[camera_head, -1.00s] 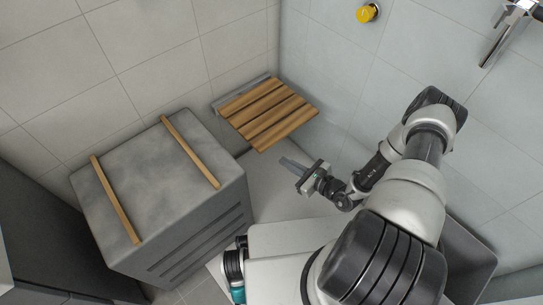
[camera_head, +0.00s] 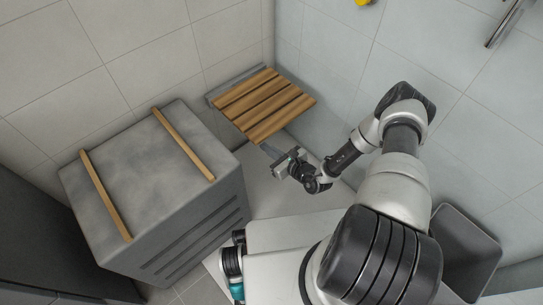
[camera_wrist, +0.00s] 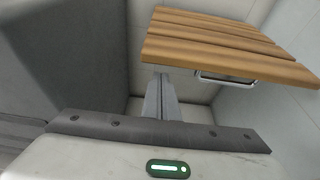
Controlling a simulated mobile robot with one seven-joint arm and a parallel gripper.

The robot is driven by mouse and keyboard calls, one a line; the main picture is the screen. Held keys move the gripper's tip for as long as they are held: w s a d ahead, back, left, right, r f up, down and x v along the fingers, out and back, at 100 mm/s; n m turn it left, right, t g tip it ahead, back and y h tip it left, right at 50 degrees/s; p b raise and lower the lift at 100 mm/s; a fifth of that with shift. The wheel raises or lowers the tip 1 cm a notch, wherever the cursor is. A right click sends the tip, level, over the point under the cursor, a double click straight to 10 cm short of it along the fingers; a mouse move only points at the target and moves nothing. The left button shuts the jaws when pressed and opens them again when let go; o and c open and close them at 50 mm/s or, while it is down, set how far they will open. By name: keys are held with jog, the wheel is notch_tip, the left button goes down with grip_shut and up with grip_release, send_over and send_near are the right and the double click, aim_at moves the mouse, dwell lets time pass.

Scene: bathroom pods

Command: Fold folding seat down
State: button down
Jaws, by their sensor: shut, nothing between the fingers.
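The folding seat (camera_head: 264,106) has brown wooden slats and a grey wall mount in the back corner. It sticks out from the wall and looks roughly level. In the wrist view, the slatted seat (camera_wrist: 230,45) fills the upper right, with a metal bracket below its edge. My gripper (camera_head: 268,149) is just in front of the seat's near edge and looks lower than it. In the wrist view, my gripper's fingers (camera_wrist: 160,86) are together and empty, pointing below the seat's left corner. I cannot tell whether they touch the seat.
A grey cabinet (camera_head: 165,190) with two wooden bars on top stands left of the seat. A grey bin (camera_head: 463,250) stands by the right wall. A yellow knob (camera_head: 363,2) and a metal fixture (camera_head: 503,25) are on the wall. Pale floor is clear between cabinet and gripper.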

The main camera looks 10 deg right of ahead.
jog(key=shift+r, duration=0.6)
notch_tip(320, 180, up, 10)
jog(key=w+p, duration=0.1)
jog(key=p, duration=0.8)
jog(key=shift+a+r, duration=0.25)
jog(key=shift+a, duration=0.1)
